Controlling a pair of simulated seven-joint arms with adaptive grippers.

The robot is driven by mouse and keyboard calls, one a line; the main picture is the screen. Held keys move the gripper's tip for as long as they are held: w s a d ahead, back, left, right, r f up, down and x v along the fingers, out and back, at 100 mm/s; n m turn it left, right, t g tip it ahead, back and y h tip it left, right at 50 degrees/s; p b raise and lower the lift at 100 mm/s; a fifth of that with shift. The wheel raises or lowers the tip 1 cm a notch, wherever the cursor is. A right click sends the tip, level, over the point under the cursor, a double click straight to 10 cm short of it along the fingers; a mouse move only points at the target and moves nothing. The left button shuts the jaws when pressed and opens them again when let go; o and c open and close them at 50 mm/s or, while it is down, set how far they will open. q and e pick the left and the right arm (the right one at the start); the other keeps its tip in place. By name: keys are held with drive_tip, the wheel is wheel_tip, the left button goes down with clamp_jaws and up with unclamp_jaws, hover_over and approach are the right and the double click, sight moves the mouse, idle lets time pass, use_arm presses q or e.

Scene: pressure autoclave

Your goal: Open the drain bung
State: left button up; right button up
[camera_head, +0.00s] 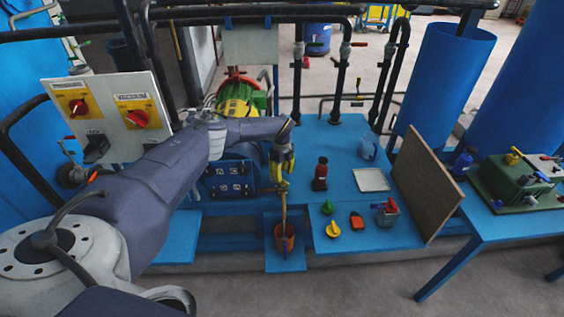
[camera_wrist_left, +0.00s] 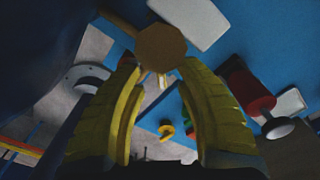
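My left gripper (camera_head: 283,178) has yellow fingers and points down at the brass drain fitting (camera_head: 268,190) on the front of the blue machine. In the left wrist view, a brown faceted bung head (camera_wrist_left: 162,47) sits between the tips of the left gripper (camera_wrist_left: 160,68). The fingers close in on both sides of it and appear to touch it. The fingertips' contact is partly hidden by the bung head. A thin brown streak, which looks like liquid, runs from below the fingertips into an orange cup (camera_head: 284,238). My right gripper is not in view.
The blue bench (camera_head: 320,150) holds a dark red-labelled bottle (camera_head: 320,174), a clear jug (camera_head: 368,146), a white tray (camera_head: 371,180) and several small coloured items. A brown board (camera_head: 425,185) leans at the right. A switch panel (camera_head: 108,115) stands left, and black pipes rise behind.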

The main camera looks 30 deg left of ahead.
use_arm(q)
wheel_tip(320, 180, up, 8)
drive_tip(key=shift+f, duration=0.15)
idle(0.3)
drive_tip(key=shift+o, duration=0.2)
